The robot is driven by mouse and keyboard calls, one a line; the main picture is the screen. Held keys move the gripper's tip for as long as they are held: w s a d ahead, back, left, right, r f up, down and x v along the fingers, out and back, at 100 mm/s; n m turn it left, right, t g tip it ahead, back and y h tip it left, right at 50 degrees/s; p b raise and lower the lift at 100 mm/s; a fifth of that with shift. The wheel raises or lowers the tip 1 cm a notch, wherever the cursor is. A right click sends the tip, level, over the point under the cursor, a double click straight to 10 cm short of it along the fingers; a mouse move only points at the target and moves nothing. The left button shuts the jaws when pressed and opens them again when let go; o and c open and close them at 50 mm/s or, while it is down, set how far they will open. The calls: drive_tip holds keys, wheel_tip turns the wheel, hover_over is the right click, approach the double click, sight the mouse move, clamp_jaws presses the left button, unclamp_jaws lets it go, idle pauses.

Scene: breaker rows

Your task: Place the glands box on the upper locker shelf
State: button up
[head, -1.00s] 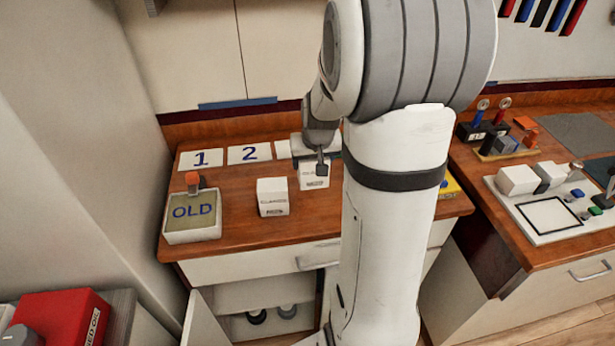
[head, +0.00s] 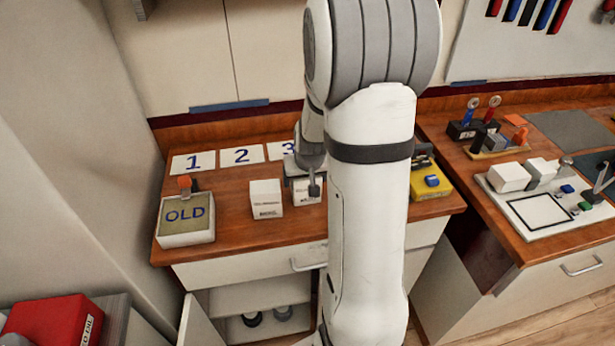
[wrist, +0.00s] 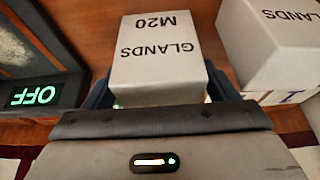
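A white glands box marked "GLANDS M20" (wrist: 160,55) fills the middle of the wrist view, with a gripper finger against each side. It shows in the head view (head: 303,196) over the wooden counter, partly behind my gripper (head: 314,188). My gripper is shut on this box. I cannot tell whether its underside touches the counter. A second white glands box (head: 266,200) stands just left of it; it also shows in the wrist view (wrist: 270,40). Below the counter, an open compartment (head: 260,297) has an upper shelf and a lower one; I cannot tell whether it is the locker.
Number cards 1 (head: 193,163), 2 and 3 lie along the back. An "OLD" tray (head: 187,238) is at left, a yellow device (head: 431,184) at right. The compartment's lower level holds dark round items (head: 253,320). A red box (head: 50,320) is lower left.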

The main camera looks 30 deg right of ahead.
drive_tip(key=shift+o, duration=0.9)
